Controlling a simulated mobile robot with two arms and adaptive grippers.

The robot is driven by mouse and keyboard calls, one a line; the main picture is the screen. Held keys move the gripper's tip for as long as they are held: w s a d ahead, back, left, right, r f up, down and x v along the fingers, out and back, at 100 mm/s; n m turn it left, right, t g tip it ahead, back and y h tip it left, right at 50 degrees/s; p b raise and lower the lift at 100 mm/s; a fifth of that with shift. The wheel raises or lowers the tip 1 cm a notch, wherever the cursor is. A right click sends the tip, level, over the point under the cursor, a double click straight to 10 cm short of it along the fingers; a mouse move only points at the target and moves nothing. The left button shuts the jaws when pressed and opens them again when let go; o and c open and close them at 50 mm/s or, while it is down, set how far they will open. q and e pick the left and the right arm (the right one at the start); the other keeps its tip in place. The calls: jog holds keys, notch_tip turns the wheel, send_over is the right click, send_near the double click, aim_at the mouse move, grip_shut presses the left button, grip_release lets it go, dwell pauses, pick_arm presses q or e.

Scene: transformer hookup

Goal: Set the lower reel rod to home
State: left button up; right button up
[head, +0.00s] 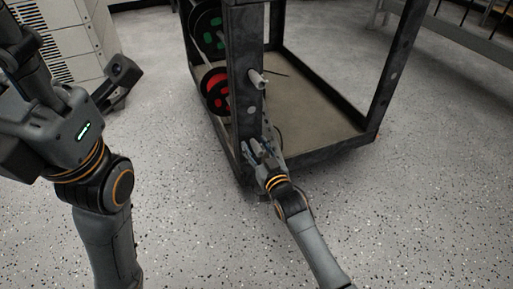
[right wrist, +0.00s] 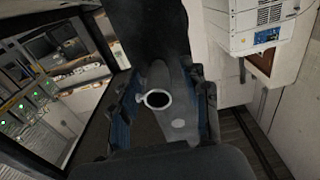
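A dark metal rack cart (head: 245,60) holds a green-marked reel (head: 208,32) above a red reel (head: 216,88). A pale upper rod end (head: 258,80) sticks out of the cart's near post. My right gripper (head: 259,151) is low at this post, at the lower reel rod. In the right wrist view, the lower rod's hollow round end (right wrist: 158,99) shows between the fingers of my right gripper (right wrist: 165,105). The fingers stand apart with gaps on both sides of the rod. My left gripper (head: 78,68) is raised at the left, its fingers apart and empty.
The cart's flat bottom deck (head: 310,95) is bare apart from a thin dark item. A white cabinet (head: 65,35) stands at the back left. A grey bench frame (head: 450,35) is at the upper right. The speckled floor around the cart is clear.

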jog(key=v, duration=1.2)
dwell(0.3)
